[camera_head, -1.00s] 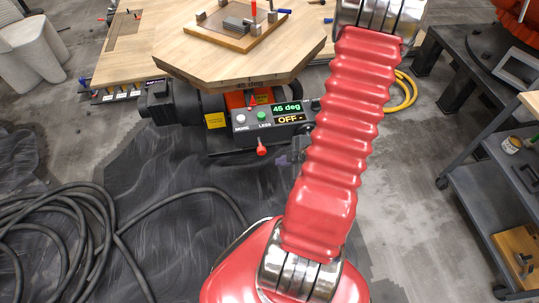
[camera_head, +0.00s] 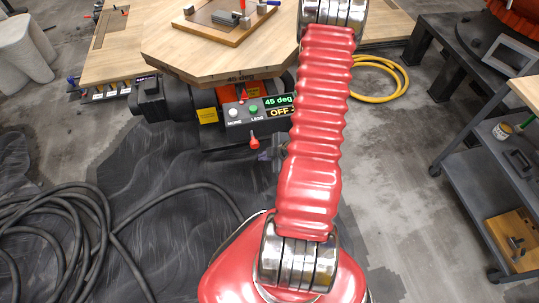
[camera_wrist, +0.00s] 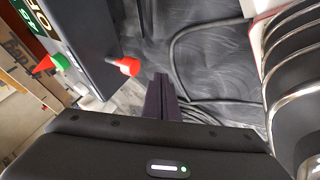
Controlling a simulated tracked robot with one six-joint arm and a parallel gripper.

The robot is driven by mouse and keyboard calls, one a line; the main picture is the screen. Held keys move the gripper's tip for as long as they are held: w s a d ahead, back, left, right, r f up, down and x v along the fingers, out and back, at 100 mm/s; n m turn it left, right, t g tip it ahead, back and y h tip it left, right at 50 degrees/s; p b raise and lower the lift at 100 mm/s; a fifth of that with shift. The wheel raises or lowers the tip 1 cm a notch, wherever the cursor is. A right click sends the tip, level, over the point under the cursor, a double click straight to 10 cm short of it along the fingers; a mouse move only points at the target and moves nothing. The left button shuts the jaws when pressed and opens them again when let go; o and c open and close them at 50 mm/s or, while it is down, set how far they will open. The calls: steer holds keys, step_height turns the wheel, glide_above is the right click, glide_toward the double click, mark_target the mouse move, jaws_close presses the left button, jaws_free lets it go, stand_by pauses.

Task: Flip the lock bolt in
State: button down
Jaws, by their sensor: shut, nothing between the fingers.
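A red-tipped knob (camera_head: 254,141) sticks out from the lower front of the control box (camera_head: 262,110), under the table. It is the only bolt-like part I see, and I cannot tell for sure that it is the lock bolt. In the wrist view the red knob (camera_wrist: 127,66) stands out from the box side, up and left of my gripper (camera_wrist: 160,80). My gripper's dark fingers are shut and empty, apart from the knob. In the head view the fingertips (camera_head: 264,156) show just below and right of the knob; my red arm hides part of the gripper.
The box carries a white button (camera_head: 233,112), a green button (camera_head: 253,108) and a display reading "45 deg" and "OFF". The wooden tabletop (camera_head: 190,50) overhangs it. A black cable coil (camera_head: 50,235) lies left. A grey cart (camera_head: 490,170) stands right.

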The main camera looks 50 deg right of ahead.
mark_target(254, 142)
steer(key=shift+w+d+f, duration=0.2)
steer(key=shift+w+d, duration=0.15)
steer(key=shift+w, duration=0.4)
steer(key=shift+w+d+f, duration=0.25)
steer(key=shift+w+d, duration=0.15)
steer(key=shift+w, duration=0.3)
steer(key=shift+w+d+f, duration=0.2)
steer(key=shift+w+d, duration=0.15)
steer(key=shift+w, duration=0.4)
